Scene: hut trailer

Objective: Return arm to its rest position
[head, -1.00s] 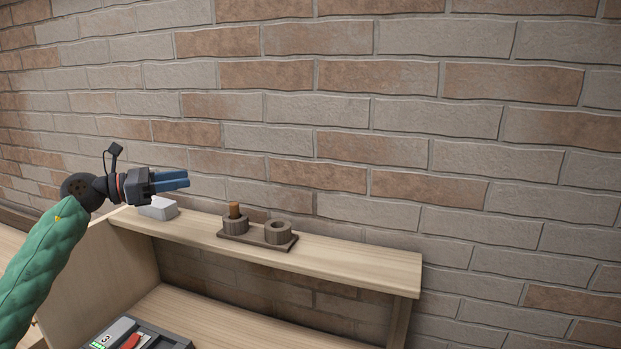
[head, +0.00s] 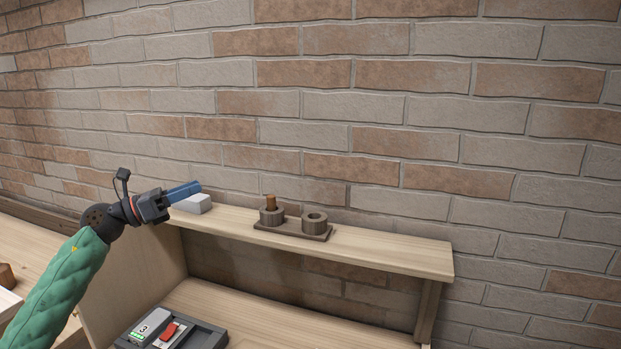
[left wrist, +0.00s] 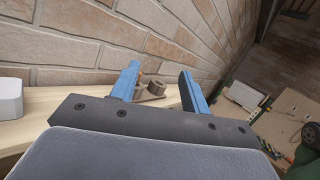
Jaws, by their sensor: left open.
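My left arm, in a green sleeve, comes in from the left in the head view. Its gripper (head: 184,191) is held in the air in front of the brick wall, near the left end of the shelf. In the left wrist view the two blue fingers (left wrist: 160,88) stand apart with nothing between them. The gripper is open and empty. My right gripper is not in view.
A wooden shelf (head: 385,249) holds a white box (head: 194,204) and a dark wooden stand (head: 293,230) with two round holders, one with a brown peg. Below lies a dark tray (head: 205,339) with a red-marked item. The brick wall (head: 400,95) closes the back.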

